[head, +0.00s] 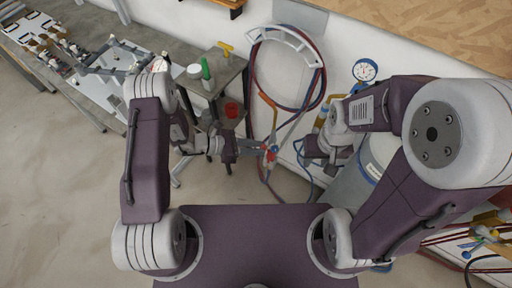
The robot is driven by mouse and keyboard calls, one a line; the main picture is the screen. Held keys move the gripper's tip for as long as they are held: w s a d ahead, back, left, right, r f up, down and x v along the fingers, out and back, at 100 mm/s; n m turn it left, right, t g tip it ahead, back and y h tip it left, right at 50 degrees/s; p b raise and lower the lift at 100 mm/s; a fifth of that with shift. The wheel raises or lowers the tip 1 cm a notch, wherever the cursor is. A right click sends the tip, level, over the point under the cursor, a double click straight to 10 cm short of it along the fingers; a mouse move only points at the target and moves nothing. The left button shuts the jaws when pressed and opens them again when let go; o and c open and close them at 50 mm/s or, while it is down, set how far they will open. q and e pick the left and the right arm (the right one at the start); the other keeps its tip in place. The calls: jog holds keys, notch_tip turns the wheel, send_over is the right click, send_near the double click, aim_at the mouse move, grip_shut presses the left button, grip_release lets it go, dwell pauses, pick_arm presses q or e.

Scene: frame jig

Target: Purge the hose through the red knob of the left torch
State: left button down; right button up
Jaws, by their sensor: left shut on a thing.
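The left torch (281,138) hangs below the hose rack, with a red knob (273,149) and a blue knob at its valve end. My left gripper (262,151) reaches in from the left and is shut at the red knob; its fingertips are small and partly merge with the torch. A red and a blue hose (255,88) loop over the white rack above the torch. My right gripper (331,163) is by the gas cylinder and regulators, partly hidden by its own arm; its jaw opening cannot be made out.
A grey cart (231,75) with a green bottle (205,70), a white tub and a red cup stands behind my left arm. A round gauge (365,70) is above the grey cylinder (350,190). Another torch (484,232) lies at far right. A workbench is top left.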

pick_arm(q)
jog(key=shift+w+a+f+n+g+h+b, duration=0.1)
jog(key=shift+n+g+h+b, duration=0.55)
jog(key=shift+n, duration=0.8)
jog(key=shift+w+d+f+n+g+h+b, duration=0.15)
jog(key=shift+n+g+h+b, duration=0.15)
jog(key=shift+n+g+b, duration=0.95)
jog(key=shift+w+a+f+n+g+h+b, duration=0.15)
jog(key=shift+n+g+h+b, duration=0.45)
jog(key=shift+n, duration=1.1)
jog(key=shift+s, duration=0.1)
jog(key=c, duration=1.2)
grip_release()
jog(key=shift+r, duration=0.1)
jog(key=b+v, duration=0.2)
jog(key=v, duration=0.7)
